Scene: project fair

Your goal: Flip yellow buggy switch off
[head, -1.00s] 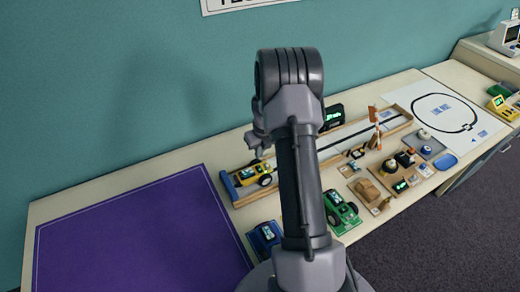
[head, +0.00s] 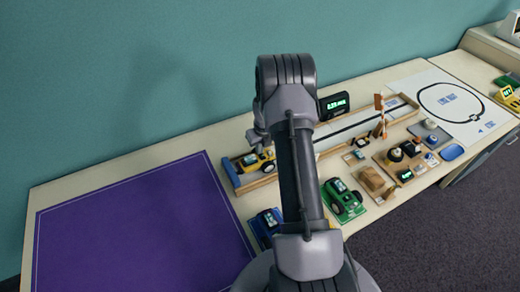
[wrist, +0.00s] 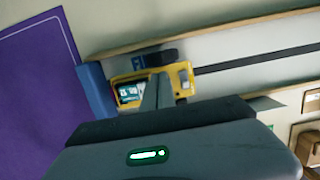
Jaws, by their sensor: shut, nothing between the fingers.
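The yellow buggy (head: 264,165) sits at the left end of a long wooden track, next to its blue end block. In the wrist view the yellow buggy (wrist: 182,75) shows a black wheel and a small pale panel with teal markings on its left part. My gripper (wrist: 158,92) is shut and empty, its fingers reaching over the middle of the buggy. Whether they touch it I cannot tell. In the head view my gripper (head: 257,143) is partly behind my arm, just above the buggy. I cannot make out the switch, which may be hidden by my fingers.
A blue buggy (head: 266,224) and a green buggy (head: 344,200) stand in front of the track (head: 232,175). A black display (head: 334,105) stands behind it. Small items crowd the table to the right. A purple mat (head: 130,230) on the left is bare.

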